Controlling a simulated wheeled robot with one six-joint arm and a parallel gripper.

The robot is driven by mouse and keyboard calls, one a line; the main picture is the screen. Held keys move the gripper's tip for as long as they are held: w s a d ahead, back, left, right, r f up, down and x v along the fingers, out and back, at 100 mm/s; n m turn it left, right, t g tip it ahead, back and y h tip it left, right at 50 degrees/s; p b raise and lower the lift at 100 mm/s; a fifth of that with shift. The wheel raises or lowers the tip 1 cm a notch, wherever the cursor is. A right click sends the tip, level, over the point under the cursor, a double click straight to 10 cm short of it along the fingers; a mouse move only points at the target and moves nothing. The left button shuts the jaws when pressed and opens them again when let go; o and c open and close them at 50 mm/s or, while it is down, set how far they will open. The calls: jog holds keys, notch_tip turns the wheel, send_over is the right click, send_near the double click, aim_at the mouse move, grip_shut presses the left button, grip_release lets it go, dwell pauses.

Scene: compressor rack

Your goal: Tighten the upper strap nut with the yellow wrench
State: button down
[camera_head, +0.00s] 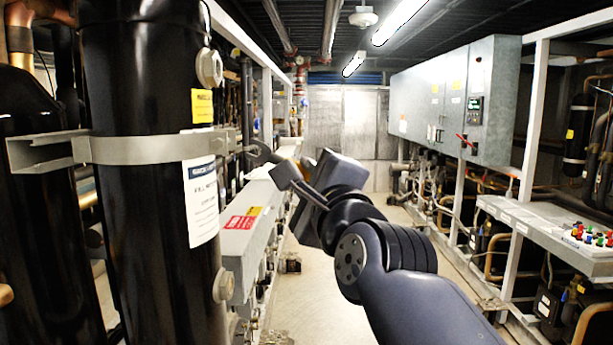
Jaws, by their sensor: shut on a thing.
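A grey metal strap (130,149) wraps around the upright black vessel (150,90) at the left. Its right end, where the nut area is, lies near the vessel's right side; the nut itself is too small to make out. My gripper (284,176) is to the right of the strap end and is shut on the wrench. The wrench's grey head (259,153) sticks out to the left of the fingers, close to the strap end. I cannot tell whether it touches the nut.
A grey sloped casing (246,215) with a red label runs behind my gripper. Grey electrical cabinets (455,95) hang on the right wall. A shelf with several coloured caps (590,236) stands at the right. The aisle floor (325,300) is open in the middle.

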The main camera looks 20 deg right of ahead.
aim_at(278, 161)
jog(key=shift+w+a+r+p, duration=0.2)
jog(key=shift+a+p, duration=0.25)
jog(key=shift+p, duration=1.85)
jog(key=shift+w+a+r+p, duration=0.1)
jog(key=shift+a+r+p, duration=0.3)
jog(key=shift+p, duration=1.9)
jog(key=shift+a+r+p, duration=0.15)
jog(key=shift+a+p, duration=0.3)
jog(key=shift+p, duration=0.5)
dwell(0.4)
jog(key=shift+w+a+r, duration=0.15)
jog(key=shift+w+a, duration=0.1)
jog(key=shift+a, duration=0.2)
dwell(1.3)
